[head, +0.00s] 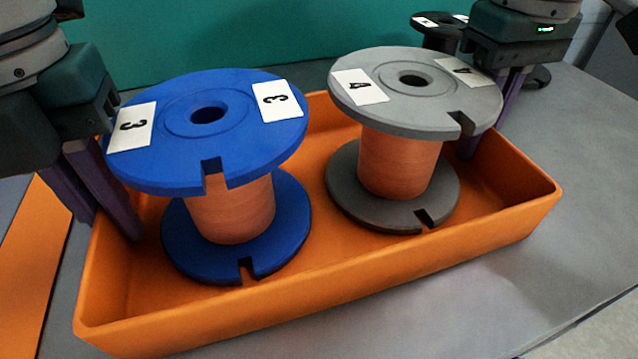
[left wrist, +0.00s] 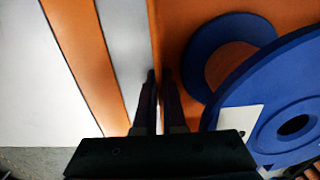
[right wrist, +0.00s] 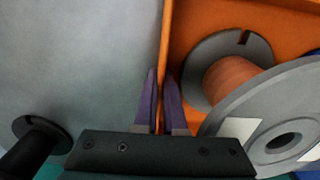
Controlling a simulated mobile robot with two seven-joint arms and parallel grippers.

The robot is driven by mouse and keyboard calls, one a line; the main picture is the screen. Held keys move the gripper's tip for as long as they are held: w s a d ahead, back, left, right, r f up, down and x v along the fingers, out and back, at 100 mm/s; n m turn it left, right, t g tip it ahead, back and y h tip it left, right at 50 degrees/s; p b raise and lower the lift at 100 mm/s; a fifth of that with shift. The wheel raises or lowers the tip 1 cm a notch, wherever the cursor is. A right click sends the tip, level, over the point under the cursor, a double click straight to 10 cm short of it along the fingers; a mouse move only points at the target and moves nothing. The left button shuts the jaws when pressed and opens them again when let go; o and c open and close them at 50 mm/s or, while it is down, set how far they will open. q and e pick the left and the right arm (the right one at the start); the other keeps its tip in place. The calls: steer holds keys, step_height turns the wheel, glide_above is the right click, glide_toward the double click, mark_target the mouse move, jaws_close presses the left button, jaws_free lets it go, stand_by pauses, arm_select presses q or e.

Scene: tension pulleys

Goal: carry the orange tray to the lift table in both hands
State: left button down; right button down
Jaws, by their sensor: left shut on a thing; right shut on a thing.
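The orange tray (head: 330,288) sits on a grey surface and holds two spools. The blue spool (head: 237,208), labelled 3, stands upright in its left half. The grey spool (head: 400,165), labelled 4, stands upright in its right half. My left gripper (head: 118,222) is shut on the tray's left wall; the left wrist view shows its fingers (left wrist: 160,90) on either side of that wall. My right gripper (head: 478,145) is shut on the tray's right wall; its fingers (right wrist: 160,90) straddle the wall in the right wrist view. I cannot tell whether the tray is lifted.
A dark spool-like object (head: 438,30) stands behind the tray near my right arm. An orange strip (head: 30,265) lies left of the tray. A green panel (head: 240,35) rises behind. The grey surface (head: 590,140) at right is clear.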

arm_select(q)
steer(key=shift+r, duration=0.15)
arm_select(e)
steer(key=shift+r, duration=0.2)
